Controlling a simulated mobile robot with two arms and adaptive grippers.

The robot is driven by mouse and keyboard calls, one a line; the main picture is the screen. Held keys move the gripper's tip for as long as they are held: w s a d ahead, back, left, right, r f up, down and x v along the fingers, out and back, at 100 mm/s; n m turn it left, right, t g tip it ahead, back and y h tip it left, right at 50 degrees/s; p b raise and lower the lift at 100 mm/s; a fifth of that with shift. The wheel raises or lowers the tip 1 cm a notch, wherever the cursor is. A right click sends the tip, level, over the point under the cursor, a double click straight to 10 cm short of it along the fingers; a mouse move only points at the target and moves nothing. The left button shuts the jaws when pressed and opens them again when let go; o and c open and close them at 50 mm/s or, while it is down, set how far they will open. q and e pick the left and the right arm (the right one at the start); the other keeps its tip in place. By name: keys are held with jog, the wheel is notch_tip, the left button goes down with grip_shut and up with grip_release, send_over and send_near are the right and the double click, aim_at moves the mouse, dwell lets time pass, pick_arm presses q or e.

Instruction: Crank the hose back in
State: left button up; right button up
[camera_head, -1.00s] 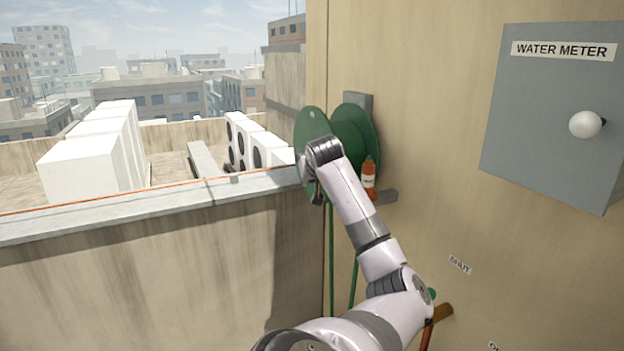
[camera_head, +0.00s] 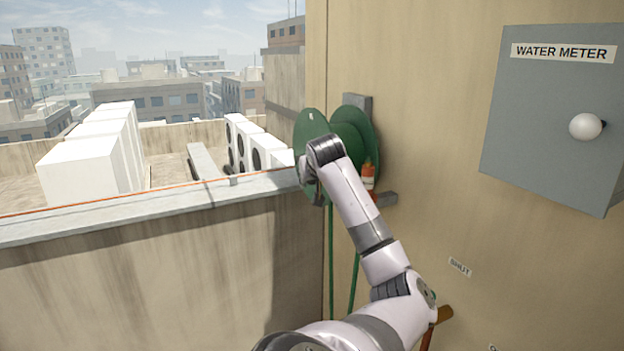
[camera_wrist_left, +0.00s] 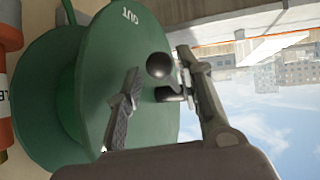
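A green hose reel (camera_head: 357,130) is mounted on the beige wall in the head view. Its flange (camera_wrist_left: 110,45), marked OUT, fills much of the left wrist view. A dark round crank knob (camera_wrist_left: 160,66) stands out from the flange. My left gripper (camera_wrist_left: 160,65) is at the reel's face, with its fingers apart and the knob seen between them. The left finger shows a gap to the knob; I cannot tell whether the right finger touches it. Green hose (camera_head: 331,260) hangs below the reel. My right gripper is not in view.
An orange bottle (camera_head: 369,175) stands right beside the reel, partly behind my arm. A grey WATER METER box (camera_head: 545,120) with a white knob is on the wall at right. A parapet (camera_head: 150,210) with a thin orange line runs left. White condensers (camera_head: 95,150) stand beyond it.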

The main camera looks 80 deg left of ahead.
pick_arm(q)
jog(key=v, duration=1)
jog(key=shift+c, duration=0.4)
